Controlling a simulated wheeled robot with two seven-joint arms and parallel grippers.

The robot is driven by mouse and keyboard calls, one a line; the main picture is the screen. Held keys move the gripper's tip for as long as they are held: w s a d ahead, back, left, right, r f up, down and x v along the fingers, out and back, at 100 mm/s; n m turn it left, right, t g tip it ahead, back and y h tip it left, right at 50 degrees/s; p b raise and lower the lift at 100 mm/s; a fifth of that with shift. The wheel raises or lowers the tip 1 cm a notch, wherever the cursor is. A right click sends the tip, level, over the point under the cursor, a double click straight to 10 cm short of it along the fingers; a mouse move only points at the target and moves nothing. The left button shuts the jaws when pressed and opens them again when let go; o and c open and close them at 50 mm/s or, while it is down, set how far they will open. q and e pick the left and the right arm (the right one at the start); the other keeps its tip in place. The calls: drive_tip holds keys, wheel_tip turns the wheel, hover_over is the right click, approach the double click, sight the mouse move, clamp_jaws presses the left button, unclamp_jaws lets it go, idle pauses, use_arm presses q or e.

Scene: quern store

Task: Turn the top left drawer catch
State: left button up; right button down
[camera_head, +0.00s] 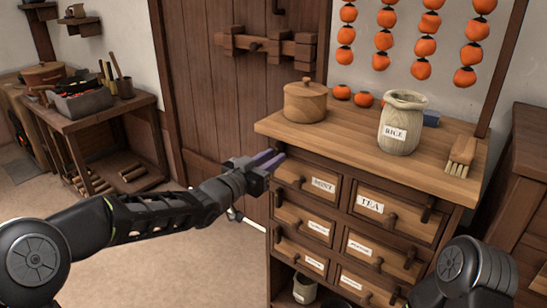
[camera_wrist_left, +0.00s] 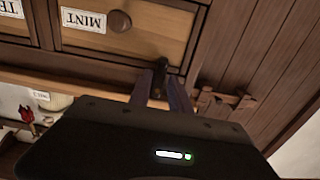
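The top left drawer (camera_head: 308,181), labelled MINT, is closed in the wooden chest. It shows upside down in the left wrist view (camera_wrist_left: 165,35), with its round knob (camera_wrist_left: 120,21). The small dark catch (camera_wrist_left: 160,67) is on the frame beside this drawer. In the head view my gripper hides it. My left gripper (camera_head: 272,161) is at the chest's upper left edge. Its purple fingers (camera_wrist_left: 160,90) reach up to the catch, one on each side. I cannot tell whether they press on it. My right gripper is out of view.
The TEA drawer (camera_head: 394,212) is to the right. A barred plank door (camera_head: 240,80) is behind my left arm. Open floor (camera_head: 190,262) lies left of the chest.

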use_arm(q)
drive_tip(key=v, duration=0.7)
drive_tip(key=shift+p, duration=0.3)
